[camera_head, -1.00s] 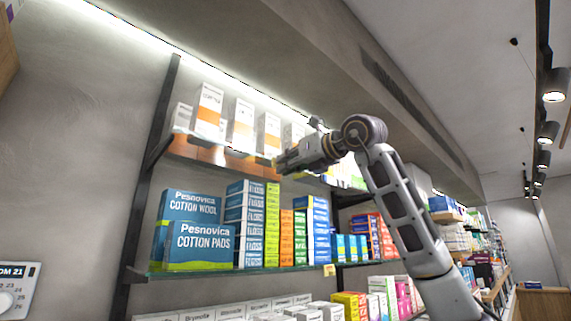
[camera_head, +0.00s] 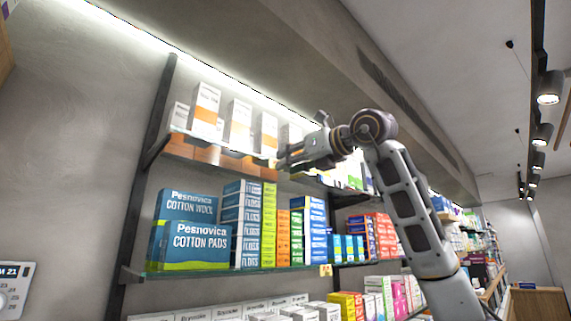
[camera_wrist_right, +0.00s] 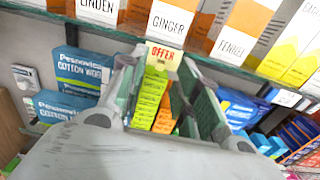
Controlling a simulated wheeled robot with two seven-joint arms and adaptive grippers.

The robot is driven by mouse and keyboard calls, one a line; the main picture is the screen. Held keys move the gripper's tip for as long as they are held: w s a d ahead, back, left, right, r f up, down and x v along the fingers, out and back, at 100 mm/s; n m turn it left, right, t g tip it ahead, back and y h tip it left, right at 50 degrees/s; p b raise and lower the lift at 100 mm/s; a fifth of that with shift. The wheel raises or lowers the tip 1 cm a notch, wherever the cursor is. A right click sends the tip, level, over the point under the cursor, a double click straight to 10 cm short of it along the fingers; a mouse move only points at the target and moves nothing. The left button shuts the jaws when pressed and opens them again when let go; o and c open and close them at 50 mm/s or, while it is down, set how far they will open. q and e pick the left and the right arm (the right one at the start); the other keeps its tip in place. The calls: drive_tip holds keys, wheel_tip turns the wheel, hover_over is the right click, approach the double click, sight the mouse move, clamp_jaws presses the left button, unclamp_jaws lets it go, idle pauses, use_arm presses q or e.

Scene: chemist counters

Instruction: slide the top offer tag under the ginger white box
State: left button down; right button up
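The top offer tag (camera_wrist_right: 163,56) is yellow with red lettering. In the head view my right gripper (camera_head: 279,160) is at the upper shelf's front edge, beside a small yellow patch that looks like the tag. My left gripper is not in view.
Linden (camera_wrist_right: 98,10) and fennel (camera_wrist_right: 238,30) boxes flank the ginger box. The glass upper shelf (camera_wrist_right: 215,68) runs across. Cotton boxes (camera_head: 197,246) and stacked floss boxes (camera_head: 241,225) fill the shelf below, with another yellow tag (camera_head: 325,270) on its edge.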

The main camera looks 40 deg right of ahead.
drive_tip(key=s, duration=0.9)
drive_tip(key=shift+s+d, duration=0.15)
drive_tip(key=shift+d, duration=0.25)
